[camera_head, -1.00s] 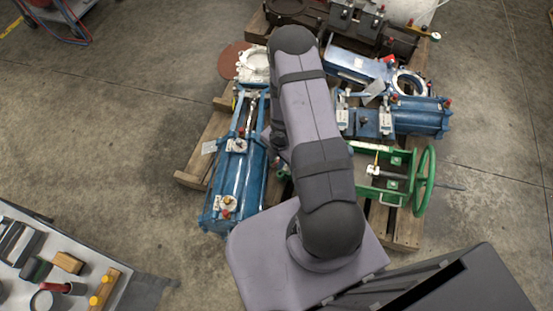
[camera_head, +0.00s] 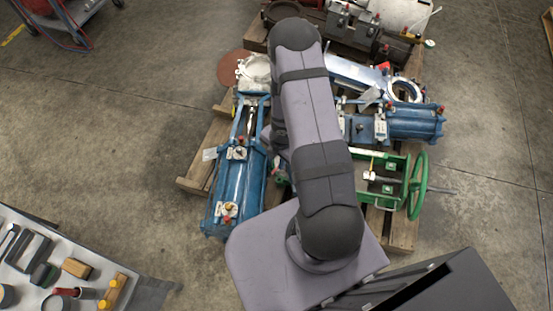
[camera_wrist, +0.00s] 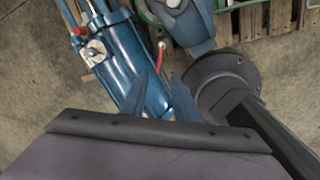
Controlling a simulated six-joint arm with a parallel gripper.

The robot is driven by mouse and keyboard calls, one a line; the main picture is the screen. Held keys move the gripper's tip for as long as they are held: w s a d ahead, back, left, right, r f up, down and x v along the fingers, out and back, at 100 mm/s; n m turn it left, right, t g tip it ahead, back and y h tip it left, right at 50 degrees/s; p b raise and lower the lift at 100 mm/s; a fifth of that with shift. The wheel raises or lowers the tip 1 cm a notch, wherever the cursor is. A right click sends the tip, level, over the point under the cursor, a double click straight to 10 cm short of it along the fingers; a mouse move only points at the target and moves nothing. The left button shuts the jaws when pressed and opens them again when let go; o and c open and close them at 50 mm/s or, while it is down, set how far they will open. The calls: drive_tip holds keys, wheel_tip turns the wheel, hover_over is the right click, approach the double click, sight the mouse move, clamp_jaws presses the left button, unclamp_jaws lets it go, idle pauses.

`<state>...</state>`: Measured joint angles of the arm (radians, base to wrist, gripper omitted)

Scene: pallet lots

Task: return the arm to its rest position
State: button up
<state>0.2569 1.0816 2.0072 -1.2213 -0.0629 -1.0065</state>
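My arm (camera_head: 318,130) rises from my grey base and stands folded over the pallet in the head view. My gripper does not show in the head view. In the wrist view, my gripper (camera_wrist: 161,88) points at a blue cylinder (camera_wrist: 122,55), with its two bluish fingers apart and nothing between them. A round dark part of my own body shows right of the fingers. The same blue cylinder seems to be the one at the pallet's left side in the head view (camera_head: 237,185).
A wooden pallet (camera_head: 196,172) carries blue actuators (camera_head: 412,122) and a green frame with a handwheel (camera_head: 417,185). A second loaded pallet stands behind. A table (camera_head: 48,292) with small tools is at lower left. A wheeled cart (camera_head: 60,18) stands at upper left. Concrete floor between is clear.

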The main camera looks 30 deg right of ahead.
idle(0.5)
drive_tip(key=s+d+m+g+h, duration=0.2)
drive_tip(key=s+d+m+g, duration=0.2)
drive_tip(key=s+m, duration=0.7)
drive_tip(key=s+a+r+m+g, duration=0.1)
drive_tip(key=s+r+m+g, duration=0.2)
drive_tip(key=s+r+m, duration=0.45)
drive_tip(key=s+a+r+m+y+p, duration=0.1)
drive_tip(key=a+r+m+p, duration=0.15)
drive_tip(key=r, duration=0.45)
drive_tip(key=s+a+r+m+y+p, duration=0.1)
drive_tip(key=a+r+m, duration=0.25)
drive_tip(key=r, duration=0.25)
drive_tip(key=w+a+r+n+t+p, duration=0.1)
drive_tip(key=w+a+r+t+p, duration=0.1)
drive_tip(key=r, duration=0.7)
drive_tip(key=w+a+r+n+t+p, duration=0.1)
drive_tip(key=w+r+t+p, duration=0.3)
drive_tip(key=r, duration=0.5)
drive_tip(key=shift+w+a+r+p, duration=0.15)
drive_tip(key=shift+w+a+p, duration=0.4)
drive_tip(key=shift+w, duration=0.7)
